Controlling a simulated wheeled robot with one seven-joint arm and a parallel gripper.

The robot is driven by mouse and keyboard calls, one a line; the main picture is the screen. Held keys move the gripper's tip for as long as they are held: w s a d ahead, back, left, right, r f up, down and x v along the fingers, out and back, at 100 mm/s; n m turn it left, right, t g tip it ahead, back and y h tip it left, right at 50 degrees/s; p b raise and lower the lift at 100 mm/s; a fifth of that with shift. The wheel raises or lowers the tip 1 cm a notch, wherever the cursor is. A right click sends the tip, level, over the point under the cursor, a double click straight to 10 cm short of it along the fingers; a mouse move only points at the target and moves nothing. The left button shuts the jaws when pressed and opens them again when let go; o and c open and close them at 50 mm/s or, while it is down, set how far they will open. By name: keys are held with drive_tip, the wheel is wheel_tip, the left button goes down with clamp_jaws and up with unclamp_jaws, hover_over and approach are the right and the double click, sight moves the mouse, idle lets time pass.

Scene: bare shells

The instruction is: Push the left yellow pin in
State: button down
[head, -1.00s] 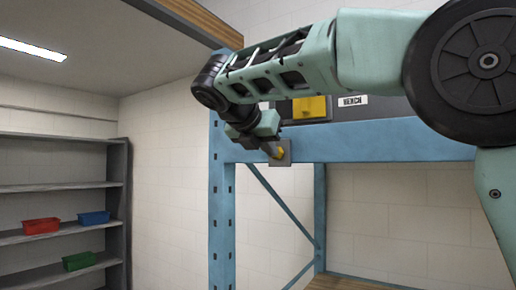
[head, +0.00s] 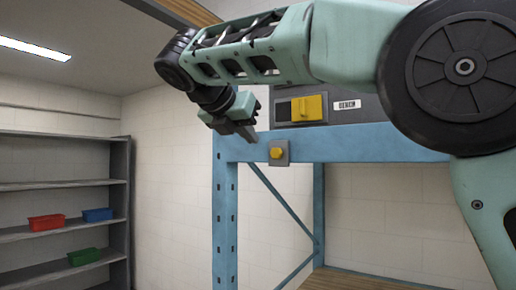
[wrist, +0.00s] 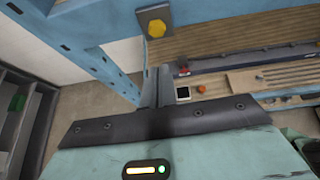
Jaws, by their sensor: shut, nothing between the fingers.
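One yellow pin (head: 277,153) sits on a small grey plate on the blue front beam (head: 350,144) of the rack, near its left post. The same pin shows at the top of the wrist view (wrist: 156,28). I cannot tell how deep it sits. No second pin of this kind is visible. My gripper (head: 252,138) is shut and empty, its fingertips left of and slightly above the pin, apart from it in the picture. In the wrist view my fingers (wrist: 157,73) are together, below the pin.
A dark box with a yellow block (head: 310,107) and a white label (head: 347,104) rests above the beam. The blue left post (head: 225,220) stands below my gripper. Grey shelves (head: 60,185) with red, blue and green bins are at the far left.

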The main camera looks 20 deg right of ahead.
drive_tip(key=shift+v, duration=1.95)
drive_tip(key=s+a+f+m+g+y+b, duration=0.1)
drive_tip(key=s+a+f+m+y+b, duration=0.15)
drive_tip(key=f, duration=1.15)
drive_tip(key=s+a+f+m+g+y+b, duration=0.15)
drive_tip(key=f+y+b, duration=0.25)
drive_tip(key=f, duration=1)
drive_tip(key=s+f+m+g+y+b, duration=0.2)
drive_tip(key=s+f+m+b, duration=0.2)
drive_tip(key=s+f+m, duration=0.3)
drive_tip(key=s+d+f+m+g+y+b, duration=0.1)
drive_tip(key=s+f+m, duration=0.6)
drive_tip(key=s+f, duration=1.1)
wheel_tip(320, 180, down, 5)
drive_tip(key=g+y+b, duration=0.1)
drive_tip(key=g+b, duration=0.1)
drive_tip(key=shift+s+d+b, duration=0.2)
drive_tip(key=shift+d+b, duration=0.05)
drive_tip(key=shift+b, duration=0.15)
